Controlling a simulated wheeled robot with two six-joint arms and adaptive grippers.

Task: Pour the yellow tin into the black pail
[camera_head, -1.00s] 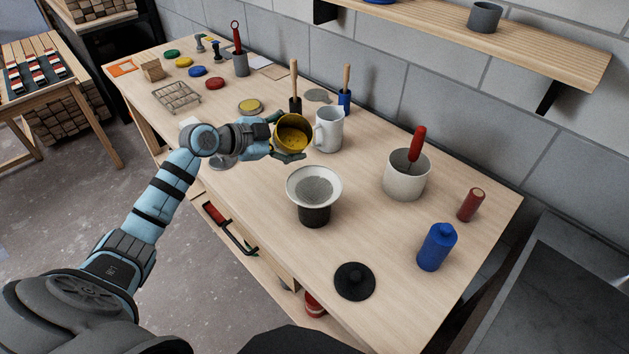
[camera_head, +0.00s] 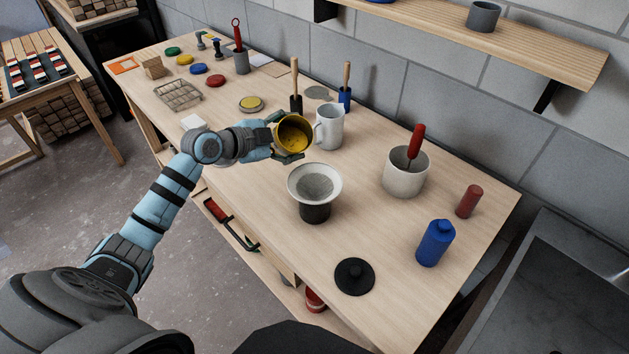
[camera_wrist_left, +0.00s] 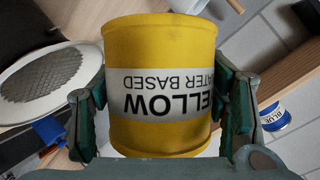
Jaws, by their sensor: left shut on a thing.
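My left gripper (camera_head: 287,138) is shut on the yellow tin (camera_head: 294,134) and holds it above the bench, tilted with its open mouth toward the head camera. Yellow shows inside the tin. In the left wrist view the tin (camera_wrist_left: 160,50) sits between both fingers with its label upside down. The black pail (camera_head: 315,212) stands on the bench in front and slightly right of the tin. A white funnel-like strainer with a grey mesh (camera_head: 316,184) sits on top of the pail and hides its opening. The strainer (camera_wrist_left: 45,75) also shows in the left wrist view. My right gripper is not in view.
A white mug (camera_head: 329,128) stands close right of the tin. A white pot with a red-handled tool (camera_head: 404,174), a blue bottle (camera_head: 435,243) and a red cylinder (camera_head: 468,201) stand further right. A black lid (camera_head: 354,277) lies near the front edge.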

